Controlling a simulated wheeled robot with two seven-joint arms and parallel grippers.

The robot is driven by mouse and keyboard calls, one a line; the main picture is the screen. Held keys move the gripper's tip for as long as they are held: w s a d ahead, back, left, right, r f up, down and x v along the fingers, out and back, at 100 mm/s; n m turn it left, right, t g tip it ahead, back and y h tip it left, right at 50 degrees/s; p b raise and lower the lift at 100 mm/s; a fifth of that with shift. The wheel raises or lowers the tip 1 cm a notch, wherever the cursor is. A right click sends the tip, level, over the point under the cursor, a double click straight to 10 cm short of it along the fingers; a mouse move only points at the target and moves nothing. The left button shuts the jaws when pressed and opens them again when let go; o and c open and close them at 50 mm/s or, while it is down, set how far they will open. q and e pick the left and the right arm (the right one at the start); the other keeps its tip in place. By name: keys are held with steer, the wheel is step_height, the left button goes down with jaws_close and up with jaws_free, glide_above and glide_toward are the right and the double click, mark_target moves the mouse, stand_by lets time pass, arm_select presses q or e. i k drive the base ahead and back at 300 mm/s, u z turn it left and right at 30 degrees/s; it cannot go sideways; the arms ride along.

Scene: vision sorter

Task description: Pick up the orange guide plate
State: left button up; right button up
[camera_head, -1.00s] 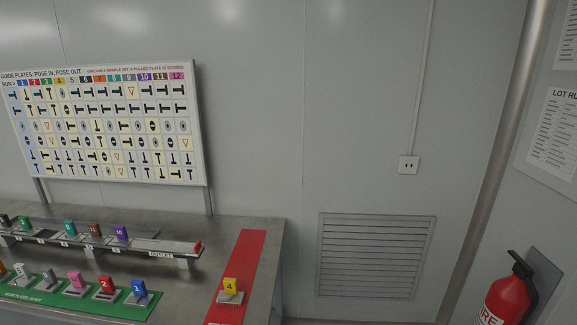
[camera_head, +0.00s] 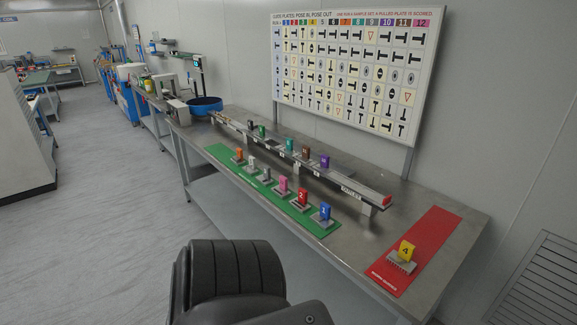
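The orange guide plate (camera_head: 239,155) stands upright on its small grey base at the far left end of the green mat (camera_head: 217,151) on the workbench. A grey or white plate, a pink plate (camera_head: 283,184), a red plate (camera_head: 303,196) and a blue plate (camera_head: 325,211) stand in a row to its right. Neither of my grippers shows in this view.
A rail (camera_head: 340,184) with green, teal, brown and purple plates runs behind the mat. A yellow plate (camera_head: 406,251) stands on a red strip (camera_head: 430,237) at the right. A blue bowl (camera_head: 205,104) is at the far end. A black padded shape (camera_head: 229,275) fills the lower foreground. Floor at left is clear.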

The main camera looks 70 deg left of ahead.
mark_target(238, 160)
steer(key=z, duration=0.8)
steer(key=k, duration=1.5)
steer(key=u, duration=2.35)
steer(key=i, duration=0.5)
steer(key=u, duration=0.15)
